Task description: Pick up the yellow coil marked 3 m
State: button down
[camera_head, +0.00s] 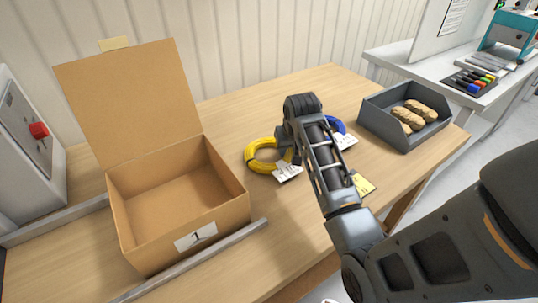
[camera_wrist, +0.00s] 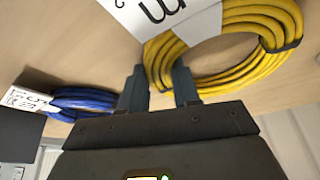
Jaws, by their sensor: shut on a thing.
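The yellow coil (camera_head: 255,162) is at the middle of the wooden table, with a white tag (camera_head: 288,173) on its right side. In the wrist view the yellow coil (camera_wrist: 232,78) fills the upper right, and its large white tag (camera_wrist: 165,14) is partly cut off by the frame. My gripper (camera_wrist: 161,80) is shut on the near-left edge of the coil's ring. In the head view my arm hides the fingertips at the coil's right side. I cannot tell whether the coil touches the table.
A blue coil (camera_head: 337,125) with a white tag lies right of my gripper, partly hidden by it. An open cardboard box (camera_head: 150,236) marked 1 stands at the left. A grey bin (camera_head: 402,135) holds brown items at the right. A yellow card (camera_head: 364,186) lies beside my arm.

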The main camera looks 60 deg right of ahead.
jog(key=shift+r, duration=0.1)
jog(key=shift+r, duration=0.5)
notch_tip(320, 180, up, 2)
jog(key=shift+w+r+b, duration=0.1)
jog(key=shift+r+b, duration=0.15)
jog(key=shift+b, duration=0.1)
jog(key=s+d+r+b, duration=0.1)
jog(key=s+d+r, duration=0.5)
jog(key=s, duration=0.3)
jog(key=shift+s+d+r+b, duration=0.3)
jog(key=shift+s+r, duration=0.1)
jog(key=shift+r, duration=0.3)
